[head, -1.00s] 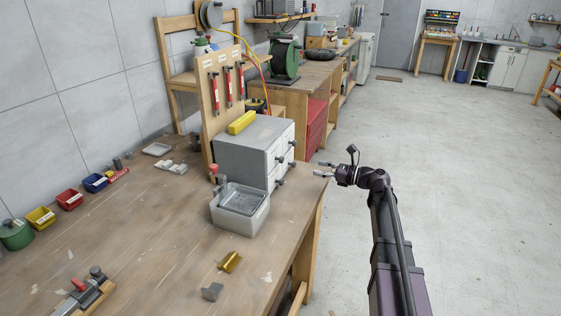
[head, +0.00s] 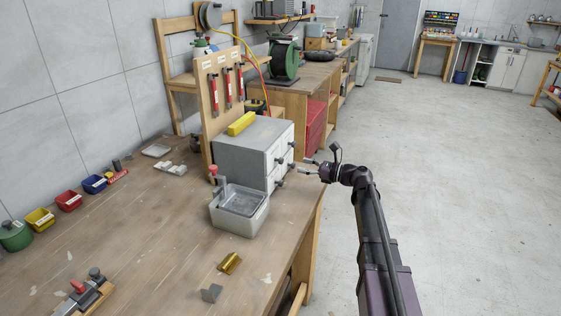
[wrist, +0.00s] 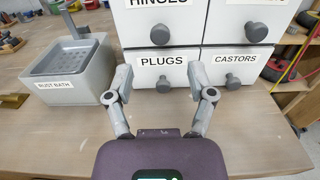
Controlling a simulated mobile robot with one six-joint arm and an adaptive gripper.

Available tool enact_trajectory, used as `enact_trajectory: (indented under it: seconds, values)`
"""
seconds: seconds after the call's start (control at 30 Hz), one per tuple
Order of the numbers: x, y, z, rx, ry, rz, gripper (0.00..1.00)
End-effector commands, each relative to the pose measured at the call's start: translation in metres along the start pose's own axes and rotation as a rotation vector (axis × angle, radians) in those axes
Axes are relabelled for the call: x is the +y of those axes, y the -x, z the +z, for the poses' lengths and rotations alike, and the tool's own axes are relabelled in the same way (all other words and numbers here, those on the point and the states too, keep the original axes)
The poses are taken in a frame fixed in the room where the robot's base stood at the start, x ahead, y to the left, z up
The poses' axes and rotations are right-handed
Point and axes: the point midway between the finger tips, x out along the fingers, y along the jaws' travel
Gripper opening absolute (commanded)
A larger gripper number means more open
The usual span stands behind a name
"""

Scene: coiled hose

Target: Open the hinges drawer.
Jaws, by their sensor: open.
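The grey drawer cabinet (head: 245,148) stands on the wooden bench, its drawer fronts facing right in the head view. In the wrist view the hinges drawer (wrist: 150,28) is the upper left one, cut off by the top edge, with a round dark knob (wrist: 160,34). Below it is the plugs drawer (wrist: 150,66) with its own knob (wrist: 163,85). All drawers in view look shut. My gripper (wrist: 164,88) is open and empty, its fingers on either side of the plugs knob and below the hinges knob. It also shows in the head view (head: 306,166), just right of the cabinet.
The castors drawer (wrist: 235,68) is lower right in the cabinet. The rust bath tub (wrist: 80,75) stands left of the drawers. A yellow block (head: 241,123) lies on the cabinet top. Open floor (head: 450,180) lies right of the bench.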

Motion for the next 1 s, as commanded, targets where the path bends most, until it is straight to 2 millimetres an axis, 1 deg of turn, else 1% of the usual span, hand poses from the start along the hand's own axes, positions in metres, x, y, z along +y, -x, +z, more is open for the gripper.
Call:
enact_trajectory:
  seconds: [0.03, 0.3, 0.5, 0.7, 1.0]
  values:
    - [0.000, -0.009, 0.000, 0.000, 0.000, 0.002, 0.70]
    - [0.000, -0.051, 0.000, 0.000, 0.000, 0.003, 0.70]
    - [0.000, -0.074, 0.000, 0.000, 0.000, 0.002, 0.70]
    - [0.000, -0.085, 0.000, 0.000, 0.000, 0.000, 0.70]
    - [0.001, -0.088, 0.000, 0.000, 0.000, 0.002, 0.70]
